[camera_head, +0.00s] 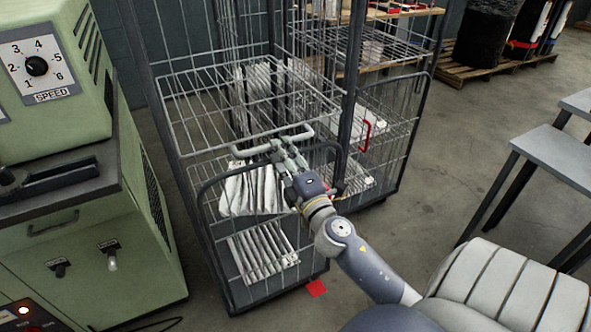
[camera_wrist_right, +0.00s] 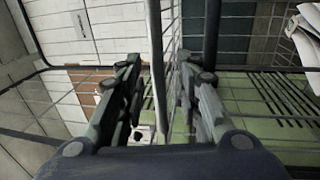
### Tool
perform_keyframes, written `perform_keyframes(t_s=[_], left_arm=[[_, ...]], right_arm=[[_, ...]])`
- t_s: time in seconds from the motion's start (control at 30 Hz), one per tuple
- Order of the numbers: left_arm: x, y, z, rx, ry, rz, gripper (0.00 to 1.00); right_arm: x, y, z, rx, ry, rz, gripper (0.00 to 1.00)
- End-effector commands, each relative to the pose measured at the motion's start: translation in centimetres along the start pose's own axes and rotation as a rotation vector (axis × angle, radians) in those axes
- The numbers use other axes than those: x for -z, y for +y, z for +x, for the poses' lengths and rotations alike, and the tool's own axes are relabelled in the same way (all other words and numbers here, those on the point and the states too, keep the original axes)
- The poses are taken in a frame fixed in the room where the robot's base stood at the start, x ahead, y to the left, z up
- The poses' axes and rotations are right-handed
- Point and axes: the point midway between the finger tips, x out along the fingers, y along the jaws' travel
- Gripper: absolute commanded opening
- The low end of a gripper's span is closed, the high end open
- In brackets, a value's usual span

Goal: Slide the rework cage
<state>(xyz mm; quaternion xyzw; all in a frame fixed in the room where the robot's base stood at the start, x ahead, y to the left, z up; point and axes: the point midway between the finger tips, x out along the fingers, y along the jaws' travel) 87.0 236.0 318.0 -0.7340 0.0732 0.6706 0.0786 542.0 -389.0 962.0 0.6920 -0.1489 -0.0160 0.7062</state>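The near wire cage (camera_head: 211,216) is a tall, dark-framed roll cage with white pleated filters (camera_head: 252,190) inside. A pale handle bar (camera_head: 240,153) with bent ends crosses its front. My right gripper (camera_head: 284,153) is at this bar, reaching in from the lower right. In the wrist view, the right fingers (camera_wrist_right: 158,72) are apart, with a grey bar (camera_wrist_right: 155,40) showing in the gap; contact cannot be told. A second wire cage (camera_head: 397,150) with a red handle (camera_head: 367,134) stands behind to the right. Which one is the rework cage is not clear. My left gripper is out of view.
A green machine (camera_head: 90,240) with a speed dial stands close on the cage's left. A red patch (camera_head: 316,288) lies by the cage's front right corner. Grey tables (camera_head: 553,160) stand at the right, a loaded pallet (camera_head: 490,69) behind. Floor between is clear.

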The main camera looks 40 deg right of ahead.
Motion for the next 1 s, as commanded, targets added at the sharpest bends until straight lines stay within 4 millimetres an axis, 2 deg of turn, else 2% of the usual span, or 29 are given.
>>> perform_keyframes(t_s=[0.03,0.2,0.4,0.63,1.0], left_arm=[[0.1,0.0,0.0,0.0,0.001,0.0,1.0],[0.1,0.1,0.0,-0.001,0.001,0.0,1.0],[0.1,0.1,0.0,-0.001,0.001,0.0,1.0],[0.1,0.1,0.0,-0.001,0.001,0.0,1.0],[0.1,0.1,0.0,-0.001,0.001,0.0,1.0]], right_arm=[[0.0,-0.2,-1.2,0.005,-0.004,0.004,0.32],[0.0,-0.1,-4.0,0.003,-0.004,0.005,0.32],[0.0,0.0,-6.1,0.0,-0.003,0.005,0.32],[0.0,-0.1,-7.5,0.001,-0.002,0.001,0.32],[0.0,0.0,-7.7,0.001,0.0,-0.001,0.32]])
